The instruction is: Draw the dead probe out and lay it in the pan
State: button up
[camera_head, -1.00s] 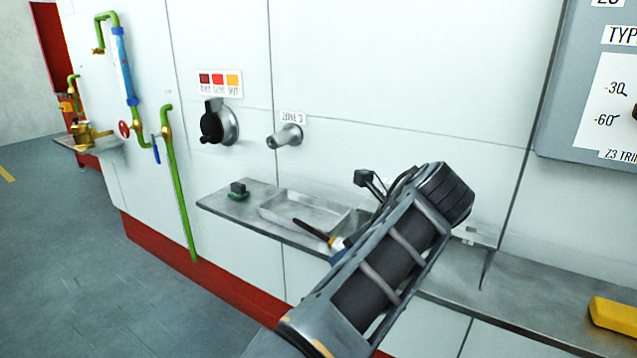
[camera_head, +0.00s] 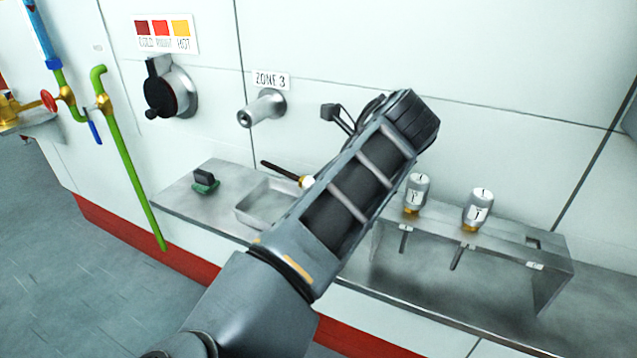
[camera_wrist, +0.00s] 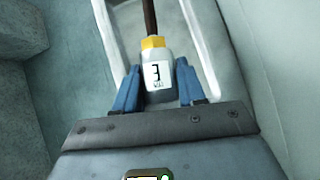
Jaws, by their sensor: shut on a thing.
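My gripper (camera_wrist: 158,72) is shut on the white body, with one blue finger on each side. In the head view the brown rod (camera_head: 279,170) points up and left from behind my arm, which hides the fingers. The pan (camera_head: 243,217) is a shallow metal tray on the ledge below the rod. In the wrist view its pale rim (camera_wrist: 209,57) shows beyond the probe. The rod appears over the pan; I cannot tell how high. The ZONE 3 port (camera_head: 262,107) sticks out of the wall with no probe in it.
A metal rack (camera_head: 385,255) to the right holds two upright silver probes (camera_head: 417,192) (camera_head: 477,208). A dark block with a green base (camera_head: 205,182) sits left of the pan. A black rotary switch (camera_head: 165,92) and a green pipe (camera_head: 125,165) are on the wall.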

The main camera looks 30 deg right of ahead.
jog(key=shift+f+b, duration=0.85)
jog(key=shift+f, duration=1.4)
jog(key=o, duration=1.1)
jog(key=shift+s+r, duration=0.1)
jog(key=v, duration=0.7)
jog(key=shift+s+d+r, duration=0.1)
jog(key=shift+s+r, duration=0.05)
jog(key=shift+r, duration=0.1)
